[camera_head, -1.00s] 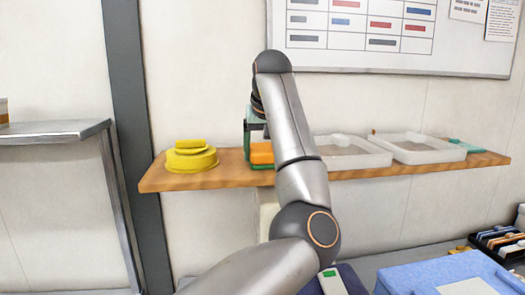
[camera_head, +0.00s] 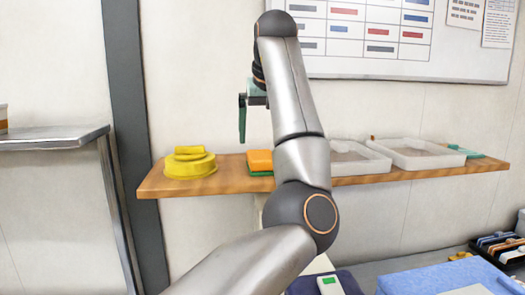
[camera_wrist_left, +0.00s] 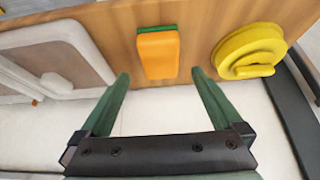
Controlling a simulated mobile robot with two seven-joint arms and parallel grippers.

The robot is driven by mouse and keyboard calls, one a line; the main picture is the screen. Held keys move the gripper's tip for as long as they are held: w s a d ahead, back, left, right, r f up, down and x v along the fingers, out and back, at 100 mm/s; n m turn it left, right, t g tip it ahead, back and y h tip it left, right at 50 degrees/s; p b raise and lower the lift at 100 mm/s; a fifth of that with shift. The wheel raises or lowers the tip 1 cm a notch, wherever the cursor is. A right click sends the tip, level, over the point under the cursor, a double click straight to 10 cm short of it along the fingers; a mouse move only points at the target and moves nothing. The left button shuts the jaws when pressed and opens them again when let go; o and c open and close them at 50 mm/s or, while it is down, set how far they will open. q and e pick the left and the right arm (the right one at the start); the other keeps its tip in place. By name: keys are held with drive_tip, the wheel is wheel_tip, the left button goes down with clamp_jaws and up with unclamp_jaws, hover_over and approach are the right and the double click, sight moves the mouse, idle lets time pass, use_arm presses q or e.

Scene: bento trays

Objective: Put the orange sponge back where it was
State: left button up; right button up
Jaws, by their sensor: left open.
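The orange sponge (camera_head: 260,160) lies on the wooden shelf (camera_head: 222,180), with a green layer under or beside it. In the left wrist view the sponge (camera_wrist_left: 158,54) lies ahead of the fingertips, with its green part at its far edge. My left gripper (camera_head: 243,118) is above the shelf and above the sponge, apart from it. In the left wrist view its two green fingers (camera_wrist_left: 162,78) are spread with nothing between them. My arm hides part of the shelf right of the sponge. My right gripper is not in view.
A yellow coiled item (camera_head: 190,163) sits left of the sponge. Two translucent trays (camera_head: 362,166) (camera_head: 415,155) stand to the right, with a teal item (camera_head: 465,151) at the far end. A whiteboard (camera_head: 470,68) hangs on the wall above. A blue box (camera_head: 440,278) is below right.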

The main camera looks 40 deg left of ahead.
use_arm(q)
drive_tip(key=v, duration=0.4)
drive_tip(key=shift+d+r, duration=0.1)
drive_tip(key=shift+r, duration=0.05)
idle(0.5)
